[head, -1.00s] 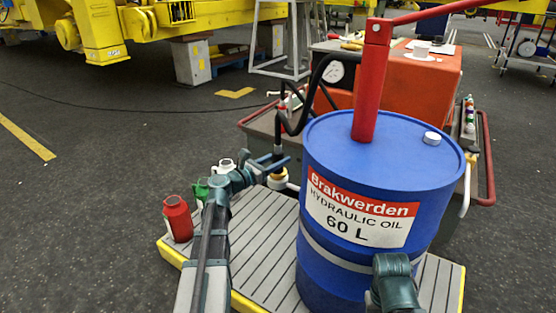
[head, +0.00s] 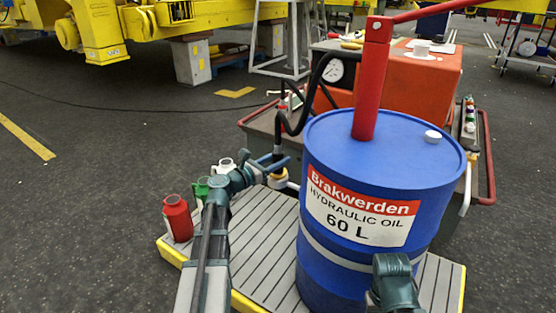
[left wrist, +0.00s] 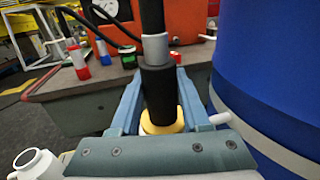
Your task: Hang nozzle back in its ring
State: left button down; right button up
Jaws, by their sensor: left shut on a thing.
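The nozzle is a dark upright piece on the end of a black hose, with a grey collar; it shows in the head view (head: 278,138) and large in the left wrist view (left wrist: 158,88). My left gripper (head: 276,165) is shut on the nozzle, its blue fingers on either side of it in the left wrist view (left wrist: 160,100). The yellow ring (left wrist: 160,127) shows around the nozzle's lower end, and in the head view (head: 277,182) it is just below the gripper, left of the drum. How deep the nozzle sits in it is hidden.
The blue oil drum (head: 330,275) stands on a slatted platform (head: 256,235) close right of my left gripper. A red can (head: 177,218), a green can and a white can stand at the platform's left. An orange machine (head: 425,75) on a grey cart is behind.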

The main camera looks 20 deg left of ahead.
pick_arm(q)
jog(key=shift+f+b, duration=0.3)
jog(key=shift+f, duration=0.05)
jog(key=c, duration=0.7)
grip_release()
jog(key=shift+o, duration=0.2)
jog(key=v, duration=1.1)
jog(key=shift+f, duration=0.1)
